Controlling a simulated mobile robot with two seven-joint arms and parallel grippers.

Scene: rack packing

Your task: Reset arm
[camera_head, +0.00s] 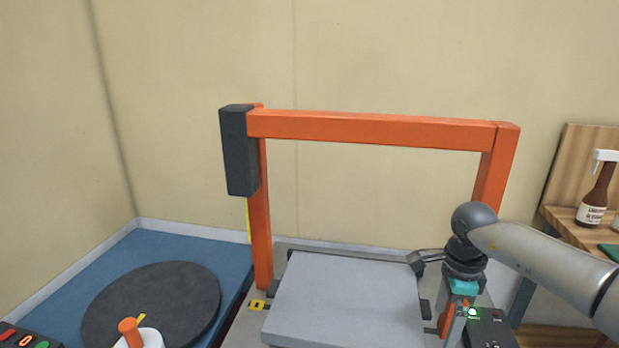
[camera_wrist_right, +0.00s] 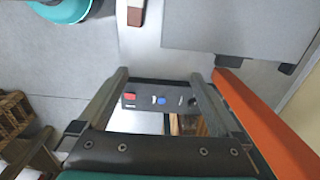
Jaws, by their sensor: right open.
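My right arm comes in from the right in the head view. Its gripper (camera_head: 463,300) hangs pointing down at the right foot of an orange frame (camera_head: 370,129), beside the grey plate (camera_head: 345,300). In the right wrist view the two fingers of this gripper (camera_wrist_right: 158,80) are spread apart with nothing held between them. A dark control box (camera_wrist_right: 160,99) with red and blue buttons shows in the gap beyond the fingers. The orange post (camera_wrist_right: 262,120) runs close along the right finger. My left gripper is not in view.
A black round disc (camera_head: 185,290) lies on a blue surface (camera_head: 150,250) at the left, with a white and orange knob (camera_head: 130,330) in front. A wooden shelf with a spray bottle (camera_head: 597,190) stands at the right. The space inside the frame above the plate is clear.

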